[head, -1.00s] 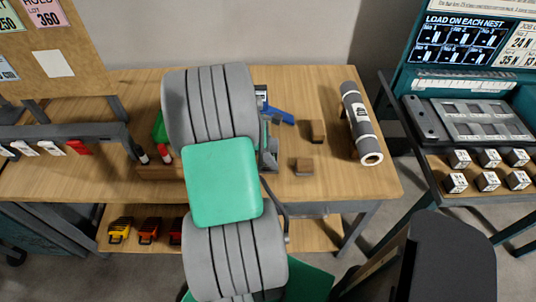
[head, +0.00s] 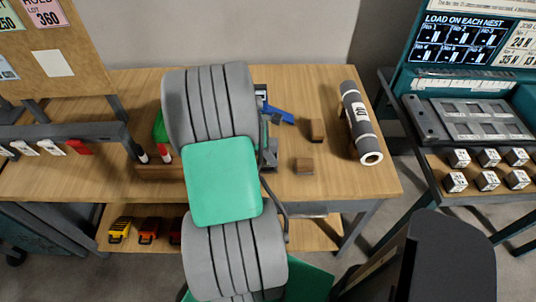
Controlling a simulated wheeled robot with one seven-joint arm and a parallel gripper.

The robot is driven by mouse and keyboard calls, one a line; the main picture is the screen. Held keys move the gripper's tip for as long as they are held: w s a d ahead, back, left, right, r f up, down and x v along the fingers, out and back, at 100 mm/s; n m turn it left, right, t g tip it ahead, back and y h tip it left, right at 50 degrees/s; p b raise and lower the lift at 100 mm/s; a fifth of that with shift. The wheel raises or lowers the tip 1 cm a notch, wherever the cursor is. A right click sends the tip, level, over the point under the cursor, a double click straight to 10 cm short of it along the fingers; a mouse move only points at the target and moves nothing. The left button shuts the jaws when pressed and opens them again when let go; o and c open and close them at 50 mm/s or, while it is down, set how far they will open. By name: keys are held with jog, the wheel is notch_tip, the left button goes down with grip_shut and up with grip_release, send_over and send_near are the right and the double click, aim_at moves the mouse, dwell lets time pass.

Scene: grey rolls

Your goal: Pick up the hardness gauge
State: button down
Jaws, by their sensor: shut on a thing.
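My arm, with its grey ribbed links and green cover, fills the middle of the head view and hides part of the table. I cannot make out my gripper, which seems to be behind the arm. I cannot single out a hardness gauge either. A blue handled thing (head: 278,115) and a grey part (head: 268,153) show just right of the arm. I cannot tell what they belong to.
Markers (head: 142,154) stand at the left. A teal station (head: 465,85) with several small cubes is at the far right.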

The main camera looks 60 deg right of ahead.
dwell(0.4)
jog(key=shift+r, duration=0.5)
jog(key=w+a+r, duration=0.4)
jog(key=a+r, duration=0.8)
jog(key=a, duration=0.1)
jog(key=shift+w+a, duration=0.15)
